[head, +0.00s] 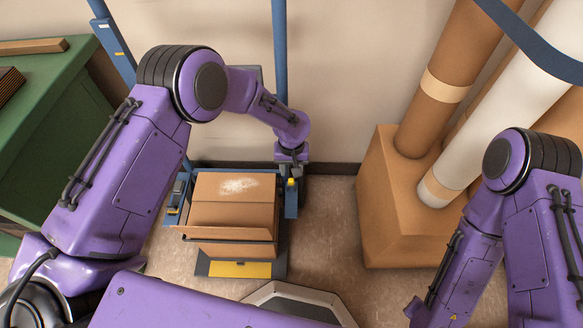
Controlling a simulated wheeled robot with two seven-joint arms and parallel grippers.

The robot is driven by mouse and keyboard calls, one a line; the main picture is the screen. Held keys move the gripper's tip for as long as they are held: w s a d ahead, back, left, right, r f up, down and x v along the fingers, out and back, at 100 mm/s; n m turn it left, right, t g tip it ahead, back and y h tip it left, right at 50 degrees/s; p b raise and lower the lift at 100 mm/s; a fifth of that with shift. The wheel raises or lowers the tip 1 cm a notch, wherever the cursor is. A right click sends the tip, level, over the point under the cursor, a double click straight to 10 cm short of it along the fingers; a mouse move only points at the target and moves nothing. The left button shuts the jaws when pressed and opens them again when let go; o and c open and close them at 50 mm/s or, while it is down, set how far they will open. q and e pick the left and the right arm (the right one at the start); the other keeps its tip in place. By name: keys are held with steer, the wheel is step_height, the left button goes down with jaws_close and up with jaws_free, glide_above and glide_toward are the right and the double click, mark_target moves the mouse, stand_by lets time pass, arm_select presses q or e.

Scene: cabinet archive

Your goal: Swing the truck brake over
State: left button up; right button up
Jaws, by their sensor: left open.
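A blue hand truck (280,60) stands against the wall, its two uprights rising behind a cardboard box (235,212). The box has an open flap and a pale smudge on top. My left gripper (291,171) points down at the truck's right side, just right of the box. A small yellow part (291,183) shows right at its fingertips; I cannot tell whether it is the brake or whether the gripper touches it. A grey part (175,194) sits on the truck's left side. My right arm hangs at the lower right, its gripper out of view.
A green cabinet (50,130) stands at the left. A big cardboard carton (385,205) with tall brown and white tubes (500,100) stands at the right. Bare floor (325,230) lies between the truck and the carton. A yellow plate (240,269) is at the truck's front.

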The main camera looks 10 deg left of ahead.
mark_target(291, 179)
arm_select(q)
step_height(291, 179, down, 6)
steer(key=b, duration=0.5)
steer(key=shift+w+a+r, duration=0.1)
steer(key=shift+a+r, duration=0.05)
steer(key=shift+r, duration=0.2)
steer(key=shift+f, duration=0.1)
steer(key=shift+a+f, duration=0.1)
steer(key=shift+f, duration=0.1)
steer(key=c, duration=0.7)
steer(key=shift+w, duration=0.1)
steer(key=shift+c, duration=0.2)
steer(key=shift+p, duration=0.3)
